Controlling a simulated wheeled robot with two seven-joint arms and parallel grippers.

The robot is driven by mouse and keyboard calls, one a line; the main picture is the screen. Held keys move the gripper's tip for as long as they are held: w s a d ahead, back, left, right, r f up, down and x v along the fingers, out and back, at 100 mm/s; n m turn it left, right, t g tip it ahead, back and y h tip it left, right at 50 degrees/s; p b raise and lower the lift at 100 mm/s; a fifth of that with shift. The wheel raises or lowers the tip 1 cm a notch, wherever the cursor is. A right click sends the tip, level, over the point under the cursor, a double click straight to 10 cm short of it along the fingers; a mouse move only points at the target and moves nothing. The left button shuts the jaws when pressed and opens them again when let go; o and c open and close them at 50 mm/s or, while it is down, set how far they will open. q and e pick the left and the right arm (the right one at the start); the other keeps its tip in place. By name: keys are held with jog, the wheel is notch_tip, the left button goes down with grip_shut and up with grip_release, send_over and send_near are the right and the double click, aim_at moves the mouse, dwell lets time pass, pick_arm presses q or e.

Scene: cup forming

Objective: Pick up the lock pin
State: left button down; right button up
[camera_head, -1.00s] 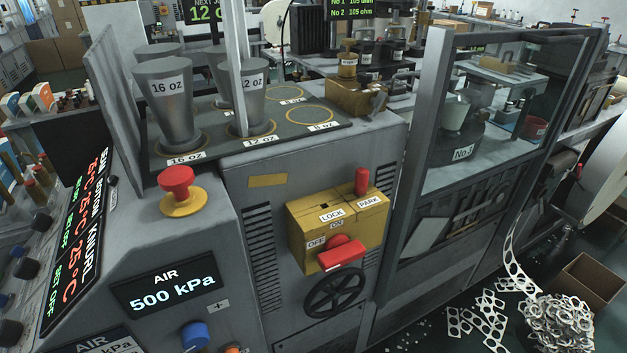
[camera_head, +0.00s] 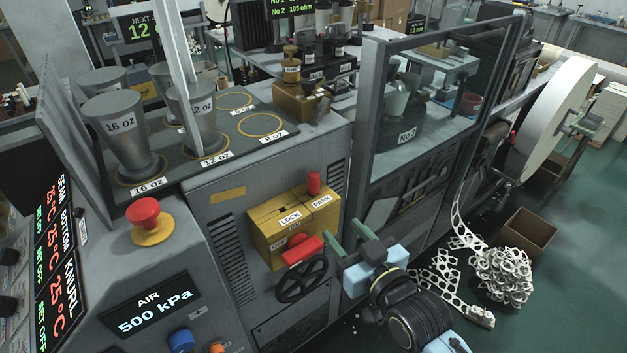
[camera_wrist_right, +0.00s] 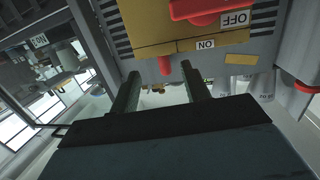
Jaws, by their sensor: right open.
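The lock pin (camera_head: 313,184) is a red upright peg standing in the PARK side of the yellow lock box (camera_head: 268,232). It also shows in the right wrist view (camera_wrist_right: 164,66), where it appears between the two fingertips. My right gripper (camera_head: 344,231) is open and empty, with green fingers pointing at the box from its lower right. It is apart from the pin and lower than it in the head view. Its fingers also show in the right wrist view (camera_wrist_right: 160,72). My left gripper is not in view.
A red switch handle (camera_head: 302,251) sticks out of the box front, above a black handwheel (camera_head: 302,280). A glass-panelled guard (camera_head: 434,95) stands to the right of the box. Steel cups (camera_head: 121,135) stand on the deck behind left. A red stop button (camera_head: 144,212) is at left.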

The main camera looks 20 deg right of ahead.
jog(key=t, duration=0.1)
send_near(317, 182)
jog(key=w, duration=0.3)
jog(key=w+a+p, duration=0.1)
jog(key=w, duration=0.1)
jog(key=shift+r, duration=0.35)
jog(key=shift+w+a+f+p, duration=0.15)
jog(key=shift+w+a, duration=0.05)
jog(key=shift+w, duration=0.8)
jog(key=shift+w+a+f+p, duration=0.1)
jog(key=shift+w+a+f, duration=0.1)
jog(key=shift+w, duration=0.8)
jog(key=shift+w+a+f+p, duration=0.15)
jog(key=shift+w+a, duration=0.05)
jog(key=shift+w, duration=0.8)
jog(key=shift+c, duration=0.2)
grip_shut()
